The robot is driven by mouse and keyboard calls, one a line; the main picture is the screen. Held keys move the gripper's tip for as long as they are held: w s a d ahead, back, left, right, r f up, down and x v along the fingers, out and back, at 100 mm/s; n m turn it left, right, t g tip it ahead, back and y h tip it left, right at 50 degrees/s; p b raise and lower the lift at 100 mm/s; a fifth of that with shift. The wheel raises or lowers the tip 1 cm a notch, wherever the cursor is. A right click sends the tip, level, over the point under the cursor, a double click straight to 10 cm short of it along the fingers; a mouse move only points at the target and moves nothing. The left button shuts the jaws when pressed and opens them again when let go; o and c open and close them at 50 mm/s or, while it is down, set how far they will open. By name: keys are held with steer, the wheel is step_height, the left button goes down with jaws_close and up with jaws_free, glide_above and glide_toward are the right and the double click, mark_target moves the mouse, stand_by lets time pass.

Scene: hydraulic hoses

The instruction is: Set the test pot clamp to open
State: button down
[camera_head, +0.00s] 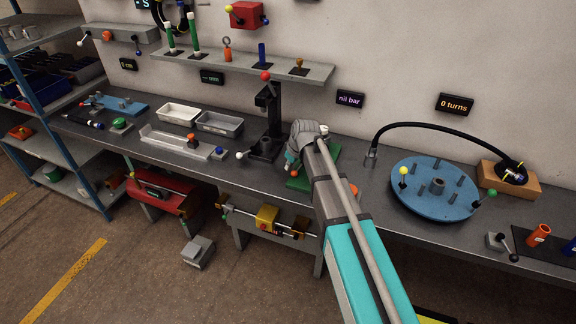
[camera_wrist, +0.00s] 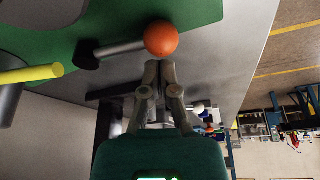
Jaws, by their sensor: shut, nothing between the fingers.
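The clamp lever shows in the wrist view as a grey rod (camera_wrist: 120,49) ending in an orange ball (camera_wrist: 161,39). It lies over a green base plate (camera_wrist: 65,25), whose edge also shows in the head view (camera_head: 298,184). My gripper (camera_wrist: 158,70) is shut and empty, its fingertips just beside the ball, on its near side; whether they touch it I cannot tell. A dark grey rounded body, perhaps the test pot, is cut off at the left of the wrist view. In the head view my arm hides most of the station.
A yellow rod (camera_wrist: 30,74) juts in at the left of the wrist view. In the head view a black post (camera_head: 274,120) with a red ball stands left of my arm, and a blue round plate (camera_head: 425,203) with upright pegs lies to the right. A shelf (camera_head: 230,66) hangs behind.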

steer(key=shift+w+a+r, duration=0.1)
steer(key=shift+a+r, duration=0.05)
steer(key=shift+a, duration=0.3)
steer(key=a, duration=0.2)
steer(key=a+p, duration=0.1)
steer(key=shift+w+r, duration=0.3)
steer(key=shift+w, duration=0.1)
steer(key=shift+p+v, duration=0.8)
steer(key=shift+v, duration=0.2)
steer(key=d+r+p, duration=0.3)
steer(key=r+p, duration=0.4)
steer(key=shift+s+r, duration=0.2)
steer(key=shift+s, duration=0.05)
